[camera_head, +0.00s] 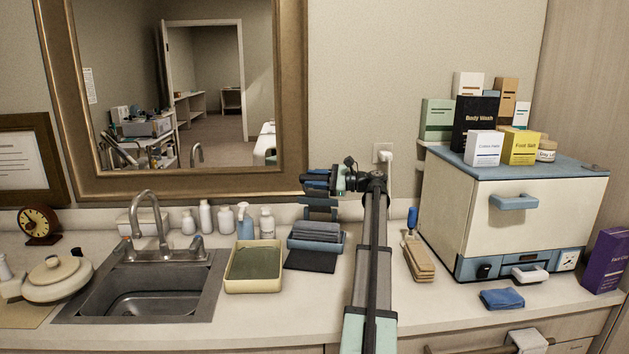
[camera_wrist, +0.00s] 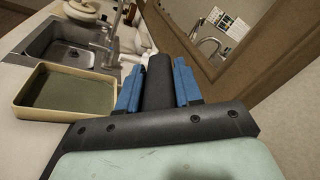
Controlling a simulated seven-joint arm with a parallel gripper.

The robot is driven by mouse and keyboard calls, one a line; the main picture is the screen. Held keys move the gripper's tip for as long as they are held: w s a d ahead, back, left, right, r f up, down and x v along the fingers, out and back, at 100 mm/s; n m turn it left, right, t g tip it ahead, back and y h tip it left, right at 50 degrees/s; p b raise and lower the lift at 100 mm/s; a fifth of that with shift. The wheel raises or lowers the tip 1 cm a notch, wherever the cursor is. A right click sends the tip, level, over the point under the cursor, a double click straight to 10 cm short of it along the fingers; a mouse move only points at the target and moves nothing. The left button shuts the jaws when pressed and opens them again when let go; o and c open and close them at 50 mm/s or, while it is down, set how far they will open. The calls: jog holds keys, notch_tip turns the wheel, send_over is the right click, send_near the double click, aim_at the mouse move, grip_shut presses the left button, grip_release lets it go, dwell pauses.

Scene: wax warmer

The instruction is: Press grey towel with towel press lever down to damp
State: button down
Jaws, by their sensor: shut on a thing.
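The towel press (camera_head: 330,246) is a blue stand on the counter right of the yellow tray, with an upright back part. The grey towel (camera_head: 317,231) lies folded in it, partly over its front. My gripper (camera_head: 318,183) is above the press at the top of its back part, reaching in from the right. In the wrist view, my gripper's blue fingers (camera_wrist: 158,84) are shut on a dark round bar, the towel press lever (camera_wrist: 158,82). The lever is raised well above the towel. Its joint with the press is hard to make out.
A yellow tray (camera_head: 231,275) with dark green contents sits left of the press, beside the sink (camera_head: 145,290). Pump bottles (camera_head: 245,222) stand behind it. A dark mat (camera_head: 311,261) lies before the press. Wooden sticks (camera_head: 419,262) and a white cabinet (camera_head: 525,215) are to the right.

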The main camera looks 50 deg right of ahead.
jog(key=shift+d, duration=0.1)
jog(key=shift+w+d+r+m, duration=0.25)
jog(key=shift+d+r+m, duration=0.05)
jog(key=shift+d+r, duration=0.1)
jog(key=w+d+r+m, duration=0.3)
jog(key=w+d+m, duration=0.1)
jog(key=d, duration=0.5)
jog(key=shift+w+d+r+m, duration=0.35)
jog(key=shift+w+m, duration=0.05)
jog(key=shift+w, duration=0.3)
jog(key=c, duration=0.8)
grip_release()
jog(key=shift+f, duration=0.1)
jog(key=shift+c, duration=0.2)
